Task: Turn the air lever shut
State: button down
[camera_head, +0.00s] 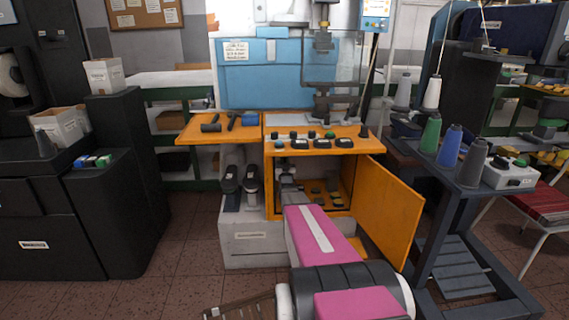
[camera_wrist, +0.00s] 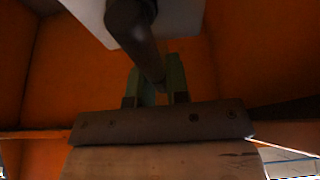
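In the wrist view a dark, rounded bar (camera_wrist: 134,30), which looks like the air lever, comes down from a pale plate (camera_wrist: 185,15) at the top. Its lower end reaches the space between the two greenish fingers of my gripper (camera_wrist: 160,82). The fingers stand a little apart. I cannot tell whether they press on the bar or only flank it. In the head view my arm reaches into the open orange cabinet (camera_head: 384,222) under the bench machine. My gripper and the lever are not clear there, partly hidden by my arm and the cabinet.
Orange walls (camera_wrist: 245,65) surround my gripper closely in the wrist view. The cabinet door (camera_head: 390,212) stands open at the right. Small parts (camera_head: 318,192) lie inside on a shelf. A dark stand with thread cones (camera_head: 448,146) is farther right. Shoe lasts (camera_head: 230,178) stand at left.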

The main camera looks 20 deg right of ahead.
jog(key=m+h, duration=0.1)
jog(key=m, duration=0.1)
jog(key=d+m+g+h, duration=0.1)
jog(key=m, duration=0.1)
jog(key=d+m+h, duration=0.1)
jog(key=m, duration=0.1)
jog(key=shift+s+d+f+m, duration=0.25)
jog(key=shift+s+m, duration=0.1)
jog(key=shift+m, duration=0.05)
jog(key=c, duration=1.1)
grip_release()
jog(key=v, duration=1.1)
jog(key=shift+r, duration=0.2)
jog(key=shift+w+a, duration=0.1)
